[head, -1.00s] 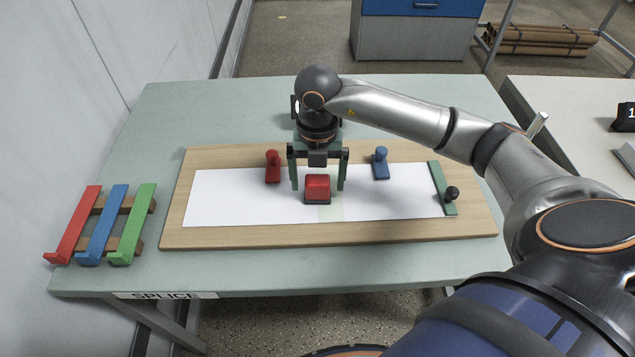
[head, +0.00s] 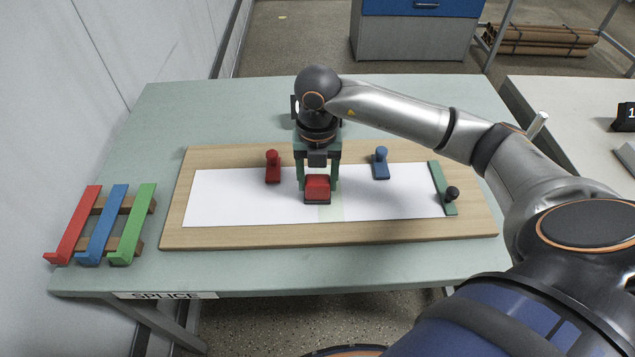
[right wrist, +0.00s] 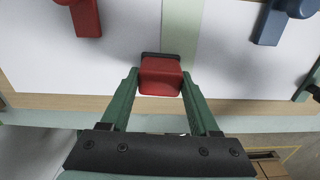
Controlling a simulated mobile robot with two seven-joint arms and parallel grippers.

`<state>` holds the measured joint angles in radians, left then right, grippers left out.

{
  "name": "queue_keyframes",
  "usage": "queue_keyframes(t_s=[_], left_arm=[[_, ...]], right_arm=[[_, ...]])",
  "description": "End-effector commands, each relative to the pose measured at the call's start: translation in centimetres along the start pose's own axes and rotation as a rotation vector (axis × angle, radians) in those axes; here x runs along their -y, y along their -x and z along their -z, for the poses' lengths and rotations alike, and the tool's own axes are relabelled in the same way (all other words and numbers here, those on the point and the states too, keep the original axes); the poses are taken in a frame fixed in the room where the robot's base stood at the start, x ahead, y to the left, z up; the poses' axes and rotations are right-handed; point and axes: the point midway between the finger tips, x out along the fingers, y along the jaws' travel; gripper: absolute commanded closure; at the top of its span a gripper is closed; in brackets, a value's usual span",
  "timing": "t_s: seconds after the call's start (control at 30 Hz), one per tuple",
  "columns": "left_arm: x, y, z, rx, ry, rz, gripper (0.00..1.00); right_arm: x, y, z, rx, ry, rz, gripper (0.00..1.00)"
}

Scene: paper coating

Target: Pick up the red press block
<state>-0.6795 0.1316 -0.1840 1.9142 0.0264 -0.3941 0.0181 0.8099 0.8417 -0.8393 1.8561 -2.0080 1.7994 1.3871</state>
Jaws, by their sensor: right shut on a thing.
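The red press block (head: 317,189) stands on the white paper (head: 250,205), at the left edge of a pale green strip. It has a dark base. My right gripper (head: 317,184) points down over it, with a green finger on each side, shut on the block. In the right wrist view the block (right wrist: 161,77) sits between the tips of the two fingers of the gripper (right wrist: 159,85). The block's base appears to rest on the paper. My left gripper is not in view.
The paper lies on a wooden board (head: 330,235). A red clamp (head: 273,168), a blue clamp (head: 381,165) and a green bar with a black knob (head: 443,188) surround it. A rack with red, blue and green strips (head: 103,225) stands at left on the table (head: 235,275).

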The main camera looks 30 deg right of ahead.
Motion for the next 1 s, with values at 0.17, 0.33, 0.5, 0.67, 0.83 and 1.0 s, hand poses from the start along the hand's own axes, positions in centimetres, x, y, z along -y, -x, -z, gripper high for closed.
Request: queue_keyframes(t_s=[0.17, 0.33, 0.5, 0.67, 0.83, 1.0], left_arm=[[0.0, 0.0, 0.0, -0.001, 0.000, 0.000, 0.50], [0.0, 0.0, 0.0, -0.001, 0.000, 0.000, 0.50], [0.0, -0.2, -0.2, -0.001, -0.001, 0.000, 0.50], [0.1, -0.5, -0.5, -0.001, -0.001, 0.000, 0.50], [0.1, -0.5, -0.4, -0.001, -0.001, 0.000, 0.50], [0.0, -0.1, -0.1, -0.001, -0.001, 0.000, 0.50]], right_arm=[[0.0, 0.1, 0.0, 0.001, 0.000, -0.001, 1.00], [0.0, 0.2, 0.0, 0.001, 0.000, -0.001, 1.00], [-0.1, 1.2, -0.1, 0.003, 0.000, -0.004, 1.00], [0.0, 3.8, 0.3, 0.005, 0.002, -0.005, 1.00], [0.9, 7.8, 3.6, 0.008, 0.006, -0.005, 1.00], [2.0, 10.4, 7.4, 0.007, 0.005, 0.000, 1.00]])
